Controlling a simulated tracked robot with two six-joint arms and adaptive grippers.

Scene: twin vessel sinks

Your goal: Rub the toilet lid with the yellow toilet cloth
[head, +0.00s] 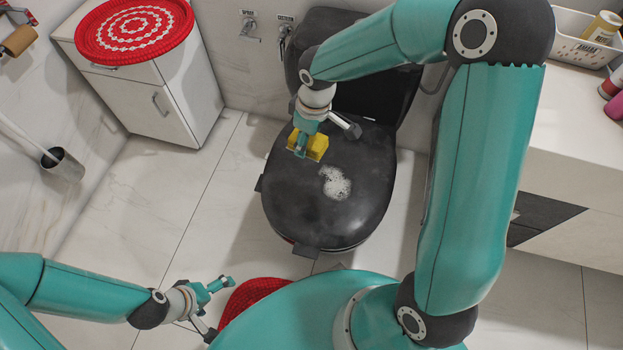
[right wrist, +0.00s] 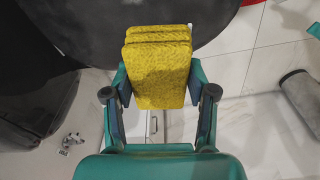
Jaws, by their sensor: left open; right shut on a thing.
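The black toilet lid (head: 300,192) is down on the toilet in the middle of the head view. A patch of white foam (head: 335,183) lies on it, right of its middle. My right gripper (head: 303,148) is shut on the folded yellow toilet cloth (head: 318,147) over the back left part of the lid. The yellow cloth (right wrist: 158,75) also shows in the right wrist view, held between both fingers, with the dark lid (right wrist: 100,25) beyond it. I cannot tell whether the cloth touches the lid. My left gripper (head: 221,308) is open and empty, low over the floor left of my base.
A white cabinet (head: 140,95) with a round red and white mat (head: 134,28) on top stands at the back left. A toilet brush holder (head: 63,165) is at the left wall. A white counter (head: 565,120) with a basket is at right. A red mat (head: 257,293) lies by my base.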

